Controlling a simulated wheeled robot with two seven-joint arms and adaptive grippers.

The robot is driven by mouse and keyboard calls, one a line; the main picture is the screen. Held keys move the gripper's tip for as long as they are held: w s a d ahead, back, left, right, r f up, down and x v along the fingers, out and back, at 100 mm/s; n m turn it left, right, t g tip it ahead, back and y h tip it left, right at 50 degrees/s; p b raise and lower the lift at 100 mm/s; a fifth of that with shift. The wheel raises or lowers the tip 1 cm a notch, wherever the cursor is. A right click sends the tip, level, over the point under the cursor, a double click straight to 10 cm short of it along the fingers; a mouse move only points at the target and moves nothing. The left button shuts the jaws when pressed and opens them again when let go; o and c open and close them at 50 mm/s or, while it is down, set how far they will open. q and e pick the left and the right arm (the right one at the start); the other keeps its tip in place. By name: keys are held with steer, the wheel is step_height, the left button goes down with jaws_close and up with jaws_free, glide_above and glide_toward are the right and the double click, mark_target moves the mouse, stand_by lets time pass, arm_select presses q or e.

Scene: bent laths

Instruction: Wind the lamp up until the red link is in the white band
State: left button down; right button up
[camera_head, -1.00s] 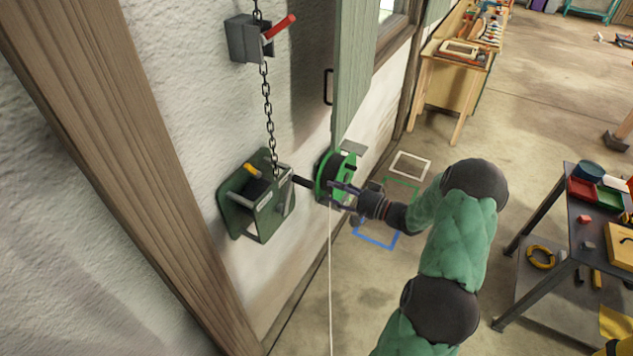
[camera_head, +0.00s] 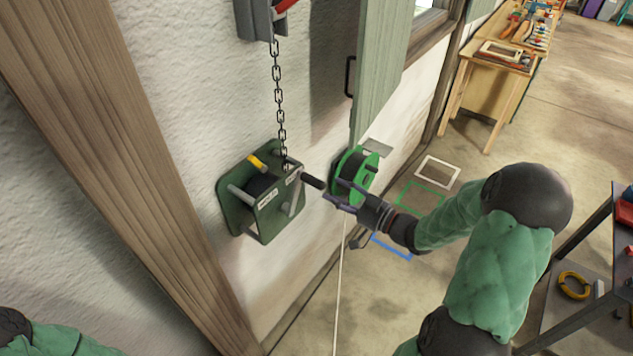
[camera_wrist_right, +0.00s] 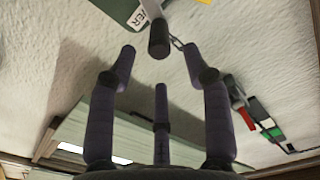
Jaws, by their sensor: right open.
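The green winch (camera_head: 232,206) is fixed to the white wall, with a chain (camera_head: 277,90) running up from it. Its crank has a dark handle grip (camera_head: 312,180) that sticks out toward my right gripper. My right gripper (camera_head: 332,190) is open, with its fingertips close to the grip's free end. In the right wrist view the grip (camera_wrist_right: 158,40) appears between the spread fingertips, with no finger visibly closed on it. A red lever (camera_wrist_right: 245,117) and a plate with a white band (camera_wrist_right: 268,123) show at the right there. I cannot make out the red link or the lamp.
A green reel (camera_head: 352,172) with a pale hanging cord is just behind my right gripper. A green shutter (camera_head: 378,75) stands out from the wall above it. A grey box (camera_head: 255,20) is at the top. A dark table (camera_head: 596,250) is at the right. Floor outlines lie beyond.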

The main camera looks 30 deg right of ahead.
mark_target(324, 187)
steer(key=x, duration=0.7)
steer(key=shift+w, duration=0.25)
jaws_close()
